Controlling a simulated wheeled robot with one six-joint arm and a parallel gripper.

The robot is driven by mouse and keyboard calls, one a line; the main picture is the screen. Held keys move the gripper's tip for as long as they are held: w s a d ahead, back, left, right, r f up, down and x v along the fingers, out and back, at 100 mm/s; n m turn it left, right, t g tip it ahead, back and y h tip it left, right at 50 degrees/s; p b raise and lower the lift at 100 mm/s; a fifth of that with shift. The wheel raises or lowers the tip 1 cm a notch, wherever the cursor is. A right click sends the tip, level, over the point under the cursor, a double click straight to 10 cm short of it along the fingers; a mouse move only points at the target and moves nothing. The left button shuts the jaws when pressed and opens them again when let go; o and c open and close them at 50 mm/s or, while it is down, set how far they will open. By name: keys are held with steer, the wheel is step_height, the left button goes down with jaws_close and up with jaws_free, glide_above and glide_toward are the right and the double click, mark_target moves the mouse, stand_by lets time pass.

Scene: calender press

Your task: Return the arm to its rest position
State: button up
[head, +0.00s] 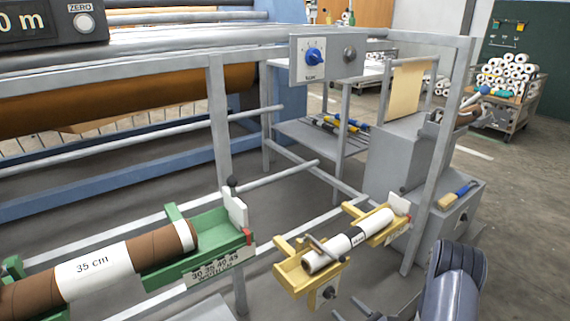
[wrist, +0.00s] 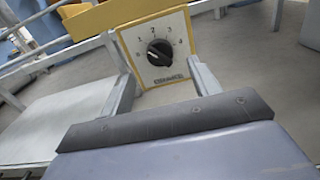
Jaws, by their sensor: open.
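My gripper (head: 368,306) is at the lower right of the head view, below and right of the yellow cradle, with part of it cut off by the bottom edge. In the wrist view my gripper (wrist: 158,78) is open, its two grey fingers apart with nothing held between them. Beyond the fingers is a black knob (wrist: 159,53) on a white numbered plate with a yellow frame. The same knob seems to show in the head view (head: 328,293) under the yellow cradle (head: 292,277). The gap between fingers and knob is hard to judge.
The yellow cradle bears a small white roll (head: 325,253). A green cradle (head: 190,262) bears a brown roll marked 35 cm. A grey upright (head: 425,190) and a grey cabinet (head: 395,160) stand close right. Grey floor (head: 515,240) is open at far right.

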steer(key=v, duration=0.5)
steer(key=shift+s+p, duration=0.1)
steer(key=shift+p, duration=0.2)
